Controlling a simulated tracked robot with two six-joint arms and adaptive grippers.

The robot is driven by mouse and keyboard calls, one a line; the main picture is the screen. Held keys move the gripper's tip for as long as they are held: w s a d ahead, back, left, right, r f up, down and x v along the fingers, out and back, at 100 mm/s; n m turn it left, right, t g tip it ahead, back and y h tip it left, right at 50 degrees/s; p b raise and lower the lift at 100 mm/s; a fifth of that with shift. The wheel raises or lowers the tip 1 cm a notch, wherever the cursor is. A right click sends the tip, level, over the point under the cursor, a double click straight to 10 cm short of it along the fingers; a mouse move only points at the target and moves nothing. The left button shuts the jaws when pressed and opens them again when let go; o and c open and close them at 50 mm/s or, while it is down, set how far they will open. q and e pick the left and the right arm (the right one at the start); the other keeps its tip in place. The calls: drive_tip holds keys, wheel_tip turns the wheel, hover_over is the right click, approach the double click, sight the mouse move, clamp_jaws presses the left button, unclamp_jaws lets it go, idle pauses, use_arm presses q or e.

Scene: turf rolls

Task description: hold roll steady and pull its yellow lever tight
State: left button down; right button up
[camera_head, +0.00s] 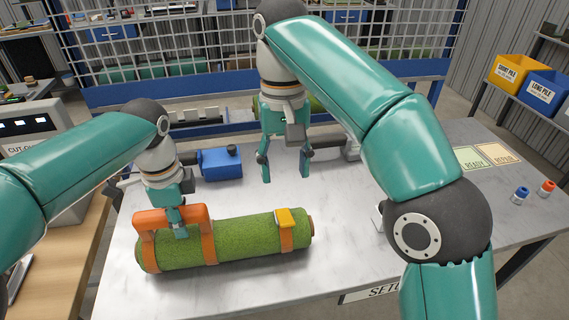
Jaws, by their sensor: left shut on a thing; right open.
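A green turf roll (246,239) lies lengthwise on the pale tabletop, with orange straps around it. An orange handle (151,217) stands over its left part. The yellow lever (287,217) sits on top of the strap near the roll's right end. My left gripper (179,230) is shut on the orange handle, and its fingers partly hide the handle. My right gripper (285,176) is open and empty. It hangs above the table behind the roll's right part, apart from the lever.
A blue block-like device (221,163) stands behind the roll. Green and tan cards marked READY (472,158) and REPAIR (499,154) lie at the right. A blue cap-like piece (520,193) and an orange one (546,187) stand near the right edge. A wire mesh fence is behind.

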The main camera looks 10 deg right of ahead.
use_arm(q)
drive_tip(key=c, duration=0.7)
unclamp_jaws()
